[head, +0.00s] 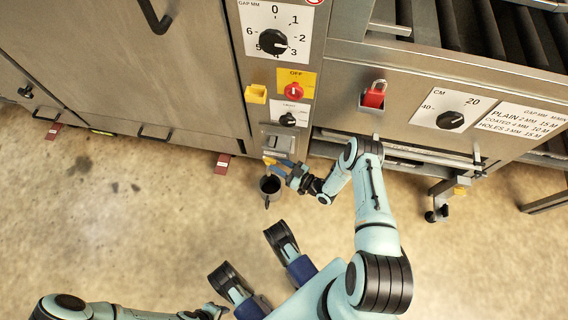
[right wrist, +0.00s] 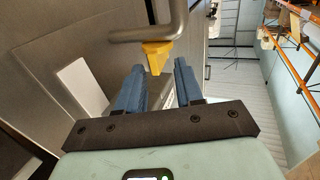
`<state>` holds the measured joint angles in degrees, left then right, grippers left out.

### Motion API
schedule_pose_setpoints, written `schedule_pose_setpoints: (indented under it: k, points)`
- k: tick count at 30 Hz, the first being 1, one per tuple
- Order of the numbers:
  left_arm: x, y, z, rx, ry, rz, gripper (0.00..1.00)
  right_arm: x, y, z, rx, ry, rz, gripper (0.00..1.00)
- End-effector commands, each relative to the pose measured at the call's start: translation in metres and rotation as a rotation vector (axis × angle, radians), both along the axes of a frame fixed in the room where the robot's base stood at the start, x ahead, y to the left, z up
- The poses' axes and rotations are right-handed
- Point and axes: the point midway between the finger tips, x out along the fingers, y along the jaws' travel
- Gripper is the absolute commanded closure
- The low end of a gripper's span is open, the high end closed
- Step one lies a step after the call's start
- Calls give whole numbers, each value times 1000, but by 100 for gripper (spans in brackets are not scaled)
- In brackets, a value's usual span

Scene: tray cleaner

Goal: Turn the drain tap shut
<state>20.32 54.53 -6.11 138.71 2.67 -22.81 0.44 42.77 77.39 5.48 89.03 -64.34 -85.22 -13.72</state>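A small yellow lever (head: 268,160), which looks like the drain tap's handle, sits low on the machine front. In the right wrist view the yellow lever (right wrist: 156,54) hangs by a bent grey metal pipe (right wrist: 150,32). My right gripper (head: 285,170) is close beside the lever in the head view. In the right wrist view its two blue fingers (right wrist: 159,85) stand apart, with the yellow tip showing in the gap. I see no clear contact. My left gripper (head: 213,311) is at the bottom edge, and its fingers are too small to judge.
A dark cup-like container (head: 270,187) is on the floor side below the lever. Above are a black knob (head: 287,119), a red OFF switch (head: 293,91) and a gap dial (head: 272,41).

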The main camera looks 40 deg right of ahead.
Motion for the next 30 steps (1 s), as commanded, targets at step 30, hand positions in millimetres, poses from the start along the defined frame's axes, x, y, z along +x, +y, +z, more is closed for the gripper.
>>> schedule_pose_setpoints:
  k: [30]
  points:
    - [-4,0,116,0,-32,0,57,-94,5,69,27,361,-29,64]
